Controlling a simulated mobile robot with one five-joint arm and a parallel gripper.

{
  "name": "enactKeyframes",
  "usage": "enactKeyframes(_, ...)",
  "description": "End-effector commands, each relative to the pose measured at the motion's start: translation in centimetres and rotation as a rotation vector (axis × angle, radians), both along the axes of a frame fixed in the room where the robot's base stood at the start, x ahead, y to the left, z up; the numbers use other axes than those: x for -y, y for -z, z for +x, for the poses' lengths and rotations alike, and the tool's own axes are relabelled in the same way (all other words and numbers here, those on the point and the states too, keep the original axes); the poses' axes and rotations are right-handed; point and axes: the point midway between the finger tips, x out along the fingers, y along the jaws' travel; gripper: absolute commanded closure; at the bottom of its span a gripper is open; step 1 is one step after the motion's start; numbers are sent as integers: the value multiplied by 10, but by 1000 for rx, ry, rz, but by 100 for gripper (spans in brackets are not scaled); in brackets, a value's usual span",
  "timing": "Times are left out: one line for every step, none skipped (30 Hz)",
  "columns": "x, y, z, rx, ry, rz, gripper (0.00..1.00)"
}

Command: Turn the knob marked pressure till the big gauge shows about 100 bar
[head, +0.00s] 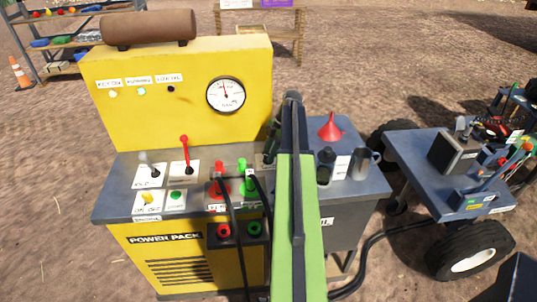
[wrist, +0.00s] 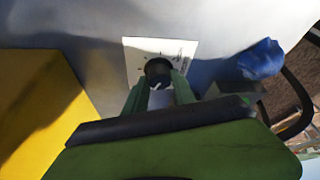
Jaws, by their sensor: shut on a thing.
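The black pressure knob (wrist: 158,67) sits on a white plate (wrist: 133,56) in the wrist view; the plate's print is too small to read. My gripper (wrist: 158,82) has its two green fingers on either side of the knob and is shut on it. In the head view my arm hides the knob and fingers. The big round gauge (head: 225,95) is on the yellow panel; its needle points nearly straight up, slightly left. Its numbers are too small to read surely.
The yellow power pack (head: 178,258) has levers, including a red one (head: 184,150), and hoses in front. A red funnel (head: 330,127), dark bottle (head: 326,164) and metal mug (head: 366,161) stand right of my arm. A blue cloth-like thing (wrist: 262,58) lies beside the knob.

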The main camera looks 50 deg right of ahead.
Motion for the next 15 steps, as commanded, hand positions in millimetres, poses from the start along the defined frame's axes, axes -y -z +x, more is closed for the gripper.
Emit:
enactKeyframes(1, 0, 1, 3, 1, -2, 100)
enactKeyframes(1, 0, 1, 3, 1, -3, 100)
enactKeyframes(1, 0, 1, 3, 1, -3, 100)
enactKeyframes(1, 0, 1, 3, 1, -3, 100)
enactKeyframes(1, 0, 1, 3, 1, -3, 100)
enactKeyframes(1, 0, 1, 3, 2, -3, 100)
enactKeyframes(1, 0, 1, 4, 2, -4, 100)
enactKeyframes(1, 0, 1, 4, 2, -4, 100)
enactKeyframes(1, 0, 1, 4, 2, -4, 100)
enactKeyframes(2, 0, 1, 4, 2, -4, 66)
enactKeyframes(2, 0, 1, 4, 2, -3, 62)
enactKeyframes(1, 0, 1, 4, 2, -3, 57)
enactKeyframes(1, 0, 1, 3, 2, -2, 53)
enactKeyframes(1, 0, 1, 3, 2, -2, 49)
enactKeyframes(1, 0, 1, 3, 2, -2, 47)
